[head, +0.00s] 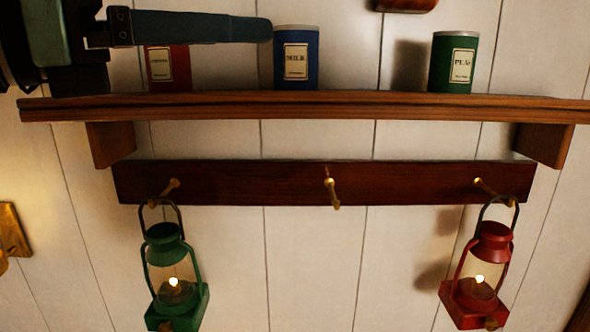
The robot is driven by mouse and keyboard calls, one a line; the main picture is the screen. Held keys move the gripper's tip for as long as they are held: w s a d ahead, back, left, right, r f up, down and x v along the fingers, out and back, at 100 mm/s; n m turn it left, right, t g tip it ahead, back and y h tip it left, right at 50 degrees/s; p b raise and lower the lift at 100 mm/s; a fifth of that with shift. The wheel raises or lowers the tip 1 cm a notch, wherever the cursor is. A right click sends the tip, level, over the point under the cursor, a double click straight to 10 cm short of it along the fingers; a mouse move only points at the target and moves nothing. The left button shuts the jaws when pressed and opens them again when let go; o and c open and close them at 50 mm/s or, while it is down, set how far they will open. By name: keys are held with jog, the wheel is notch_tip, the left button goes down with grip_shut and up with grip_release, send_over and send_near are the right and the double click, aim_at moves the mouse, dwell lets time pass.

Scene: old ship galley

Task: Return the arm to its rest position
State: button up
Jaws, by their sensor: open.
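My gripper (195,27) shows at the upper left, with a long dark blue-grey finger reaching right, in front of the wall above the shelf. Only one finger shows clearly; the other cannot be made out. No object is seen held in it. The finger partly covers the top of a red can (168,70) on the shelf. My arm's teal and black parts fill the top left corner, and the rest of the arm is out of view.
A wooden shelf (350,106) carries the red can, a blue MILK can (297,62) and a green PEAS can (454,62). Below, a peg rail (240,183) bears a green lantern (172,275) at left and a red lantern (482,275) at right. The middle peg (331,190) is bare.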

jog(key=w+d+f+m+t+y+b, duration=0.55)
jog(key=f+m+t, duration=0.3)
jog(key=m, duration=0.35)
jog(key=s+d+f+m+t+y+b, duration=0.1)
jog(key=s+m+t+y+b, duration=0.3)
jog(key=s+m, duration=0.9)
jog(key=f+t+y, duration=0.1)
jog(key=t+y, duration=0.2)
jog(key=y, duration=0.1)
jog(key=shift+d+b, duration=0.4)
jog(key=shift+w+t+y, duration=0.15)
jog(key=shift+t+y, duration=0.1)
